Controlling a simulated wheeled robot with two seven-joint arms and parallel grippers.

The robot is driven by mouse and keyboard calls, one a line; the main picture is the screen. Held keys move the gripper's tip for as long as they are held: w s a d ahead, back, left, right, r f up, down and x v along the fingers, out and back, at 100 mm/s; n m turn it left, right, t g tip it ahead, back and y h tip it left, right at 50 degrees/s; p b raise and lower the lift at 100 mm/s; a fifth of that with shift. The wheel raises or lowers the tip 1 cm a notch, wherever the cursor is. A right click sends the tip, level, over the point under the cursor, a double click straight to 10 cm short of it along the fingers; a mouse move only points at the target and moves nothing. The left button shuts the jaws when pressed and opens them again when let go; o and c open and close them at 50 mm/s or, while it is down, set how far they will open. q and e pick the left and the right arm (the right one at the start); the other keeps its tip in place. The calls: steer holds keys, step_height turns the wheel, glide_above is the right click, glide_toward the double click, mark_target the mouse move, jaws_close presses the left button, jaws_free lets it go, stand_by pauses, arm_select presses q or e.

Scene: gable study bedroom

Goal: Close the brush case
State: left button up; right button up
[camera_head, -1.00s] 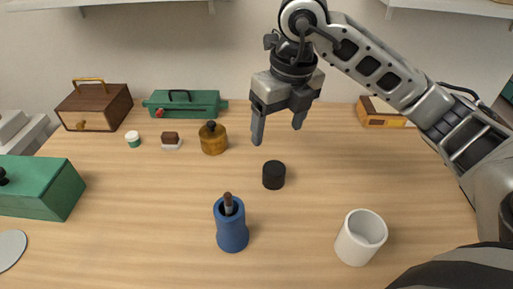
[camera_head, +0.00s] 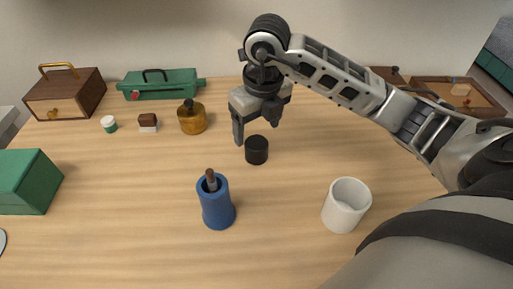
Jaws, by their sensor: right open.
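The brush case is an upright blue cylinder (camera_head: 216,204) at the middle front of the table. Its top is open, and a brush with a brown handle (camera_head: 211,180) sticks up out of it. A short black round cap (camera_head: 257,151), which looks like the case's lid, stands apart on the table behind and to the right of it. My right gripper (camera_head: 258,131) is open and points down just above the black cap. It appears empty, and I cannot tell whether its fingers reach around the cap. My left gripper is not in view.
A white cup (camera_head: 346,205) stands at the front right. Behind are a brown box (camera_head: 68,94) and a green toolbox (camera_head: 160,85). A green box (camera_head: 25,182) sits left.

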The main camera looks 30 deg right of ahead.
mark_target(257, 142)
steer(key=shift+f, duration=0.5)
steer(key=shift+w+f+p, duration=0.15)
steer(key=shift+f+p, duration=0.1)
steer(key=shift+f, duration=1.05)
steer(key=shift+w+f+p, duration=0.1)
steer(key=shift+f+p, duration=0.15)
steer(key=shift+f, duration=1.05)
steer(key=c, duration=1)
